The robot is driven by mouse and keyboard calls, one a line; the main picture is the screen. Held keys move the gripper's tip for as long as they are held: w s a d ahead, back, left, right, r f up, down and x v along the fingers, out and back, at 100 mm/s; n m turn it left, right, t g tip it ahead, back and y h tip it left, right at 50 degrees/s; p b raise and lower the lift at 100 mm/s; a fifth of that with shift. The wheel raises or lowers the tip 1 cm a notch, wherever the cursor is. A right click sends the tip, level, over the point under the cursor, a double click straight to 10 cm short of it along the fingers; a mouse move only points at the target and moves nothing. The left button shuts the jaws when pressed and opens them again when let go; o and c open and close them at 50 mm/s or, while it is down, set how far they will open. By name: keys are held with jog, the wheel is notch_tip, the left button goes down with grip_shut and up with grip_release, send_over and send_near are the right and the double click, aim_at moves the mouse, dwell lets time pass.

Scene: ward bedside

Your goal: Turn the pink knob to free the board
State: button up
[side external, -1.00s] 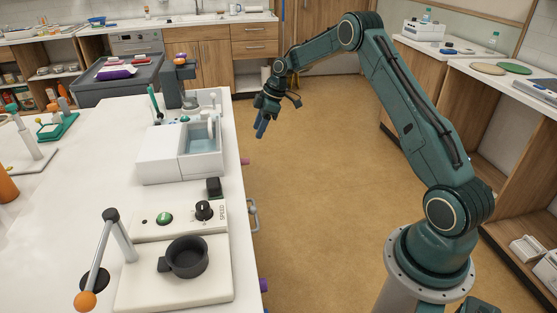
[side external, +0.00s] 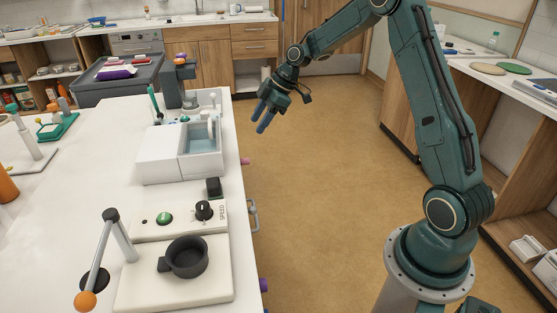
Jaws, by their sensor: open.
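A small pink knob (side external: 245,161) sticks out from the right side edge of the white table, beside the white basin unit. My gripper (side external: 259,119) is open and empty, its two blue fingers pointing down and to the left. It hangs over the floor side of the table, above and a little right of the pink knob in the picture, apart from it. I cannot make out which piece is the board.
A purple knob (side external: 263,285) and a metal handle (side external: 253,215) also stick out from the table's side. On the white table (side external: 80,190) stand a white basin (side external: 200,150), a SPEED dial panel (side external: 180,220), a dark cup (side external: 187,257) and an orange-tipped lever (side external: 85,299). The floor is clear.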

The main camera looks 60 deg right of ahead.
jog(key=s+a+r+n+t+y, duration=0.1)
jog(key=s+a+r, duration=0.3)
jog(key=s+a, duration=0.2)
jog(key=shift+s+a+t, duration=0.3)
jog(key=shift+s+a, duration=0.05)
jog(key=shift+a, duration=0.25)
